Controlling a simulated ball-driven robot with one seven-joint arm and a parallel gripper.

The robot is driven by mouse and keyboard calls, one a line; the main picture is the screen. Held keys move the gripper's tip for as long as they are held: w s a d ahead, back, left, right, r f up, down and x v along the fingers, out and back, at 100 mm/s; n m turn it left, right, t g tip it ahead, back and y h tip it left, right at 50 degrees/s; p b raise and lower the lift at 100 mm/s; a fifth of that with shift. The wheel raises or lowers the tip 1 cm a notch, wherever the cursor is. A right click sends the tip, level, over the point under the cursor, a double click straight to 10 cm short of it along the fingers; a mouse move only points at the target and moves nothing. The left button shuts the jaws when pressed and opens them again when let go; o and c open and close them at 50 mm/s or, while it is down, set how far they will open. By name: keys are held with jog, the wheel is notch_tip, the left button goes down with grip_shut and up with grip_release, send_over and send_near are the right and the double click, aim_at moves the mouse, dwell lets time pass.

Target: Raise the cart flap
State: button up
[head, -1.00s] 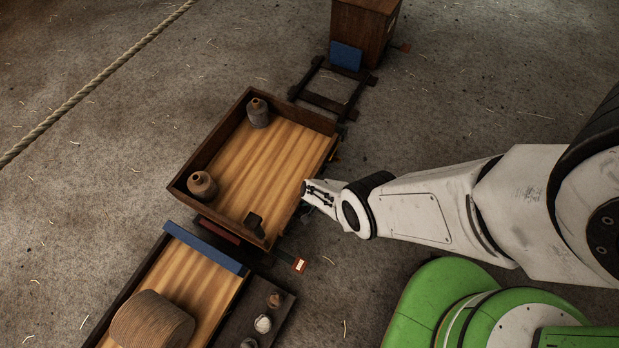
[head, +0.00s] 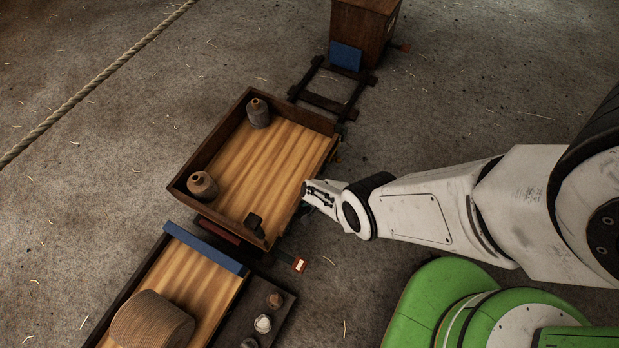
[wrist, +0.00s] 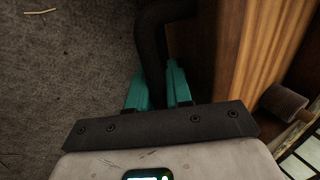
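The wooden cart (head: 270,165) stands at the centre of the head view, with dark raised walls at its back and left. Its side facing my arm shows no raised wall, and the flap there is mostly hidden below the bed edge and behind my gripper. My gripper (head: 306,190) is at that open side, low beside the bed edge. In the wrist view, the teal fingers of my gripper (wrist: 158,88) lie on both sides of a dark curved bar (wrist: 152,45), which fills the gap between them. The bar runs close beside the wooden boards (wrist: 245,50).
A second cart with a rope coil (head: 150,322) is at lower left.

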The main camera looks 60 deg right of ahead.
jog(key=p+v, duration=0.4)
jog(key=shift+w+r, duration=0.25)
jog(key=shift+r, duration=0.25)
jog(key=p+v, duration=0.7)
jog(key=p, duration=0.1)
jog(key=shift+w+r, duration=0.25)
jog(key=shift+r, duration=0.2)
dwell(0.4)
jog(key=p+v, duration=0.8)
jog(key=v, duration=0.2)
jog(key=shift+s+r+p, duration=0.25)
jog(key=shift+p, duration=0.05)
dwell(0.3)
